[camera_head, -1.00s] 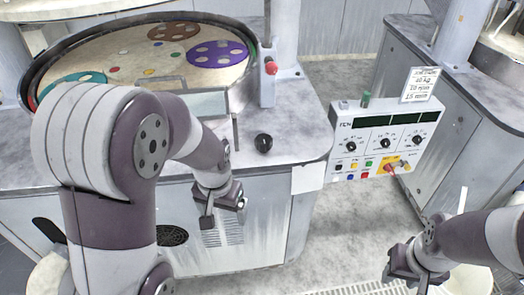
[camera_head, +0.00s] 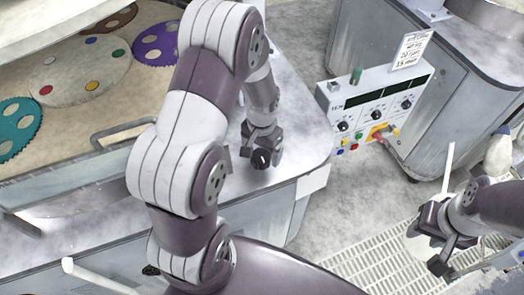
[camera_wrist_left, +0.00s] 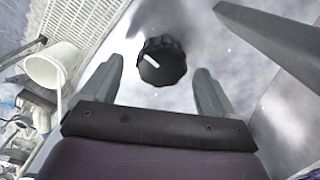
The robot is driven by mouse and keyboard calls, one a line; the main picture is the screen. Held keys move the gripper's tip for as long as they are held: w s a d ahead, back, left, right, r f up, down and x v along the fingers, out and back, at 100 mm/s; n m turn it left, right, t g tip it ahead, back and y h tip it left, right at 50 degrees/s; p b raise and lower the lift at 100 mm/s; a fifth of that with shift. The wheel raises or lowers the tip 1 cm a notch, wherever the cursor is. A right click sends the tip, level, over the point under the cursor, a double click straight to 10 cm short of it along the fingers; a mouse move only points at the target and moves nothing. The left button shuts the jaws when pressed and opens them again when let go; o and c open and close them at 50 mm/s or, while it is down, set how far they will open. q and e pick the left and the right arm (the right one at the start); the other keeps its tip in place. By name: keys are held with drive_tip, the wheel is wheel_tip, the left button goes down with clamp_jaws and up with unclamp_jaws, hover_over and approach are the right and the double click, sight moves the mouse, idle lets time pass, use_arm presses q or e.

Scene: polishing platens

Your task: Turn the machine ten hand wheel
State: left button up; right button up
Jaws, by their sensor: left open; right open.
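The hand wheel is a black ridged knob (camera_head: 261,159) with a white mark, on the grey machine top near its front right corner. It also shows in the left wrist view (camera_wrist_left: 162,61), just ahead of the fingers. My left gripper (camera_head: 259,150) is open right at the knob; in the left wrist view its fingers (camera_wrist_left: 156,85) stand either side of the near edge of the knob, with gaps on both sides. My right gripper (camera_head: 437,250) is open and empty at the lower right, above the floor grating.
A control box (camera_head: 375,105) with dials and buttons hangs to the right of the machine. The platen basin (camera_head: 85,75) with coloured discs lies at the left. A white bucket (camera_wrist_left: 50,68) stands on the floor. A second machine (camera_head: 455,90) is at the right.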

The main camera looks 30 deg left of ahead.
use_arm(q)
drive_tip(key=shift+d+f, duration=0.1)
drive_tip(key=shift+f, duration=0.9)
drive_tip(key=shift+a+f, duration=0.3)
drive_tip(key=shift+a, duration=0.05)
drive_tip(key=shift+d+r, duration=0.1)
drive_tip(key=shift+d, duration=0.05)
drive_tip(key=c, duration=0.8)
drive_tip(key=shift+c, duration=1.1)
